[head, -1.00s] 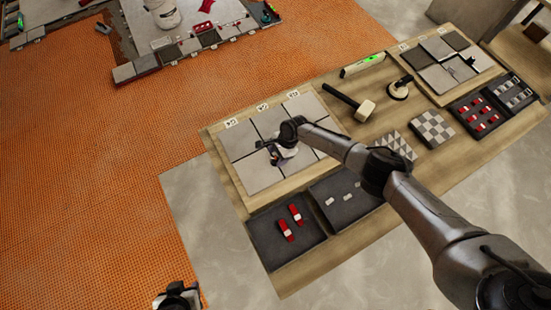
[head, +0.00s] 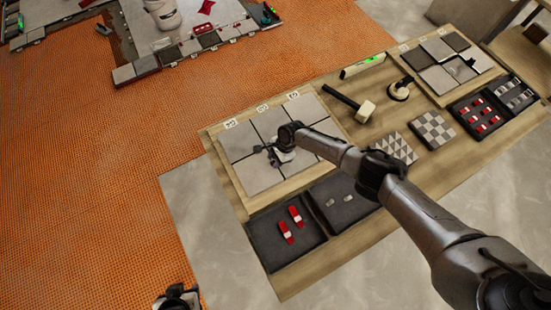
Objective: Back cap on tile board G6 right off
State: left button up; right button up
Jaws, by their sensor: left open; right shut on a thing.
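The tile board (head: 207,139) lies at the left end of the table, with grey tiles (head: 264,178) split by dark joints and small white labels along its far edge. The labels are too small to read surely. My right gripper (head: 271,152) reaches over the board from the right, low at the crossing of the joints near its middle. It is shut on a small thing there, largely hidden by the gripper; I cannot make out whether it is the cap. My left gripper (head: 178,298) shows only in part at the bottom edge, open and away from the table.
A dark tray with red pieces (head: 262,246) and a dark tray with small pale pieces (head: 326,217) stand in front of the board. A mallet (head: 365,110), a green-lit level (head: 362,66), a suction cup (head: 399,92) and a second tile board (head: 432,93) lie to the right.

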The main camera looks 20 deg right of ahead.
jog(key=shift+c, duration=1.2)
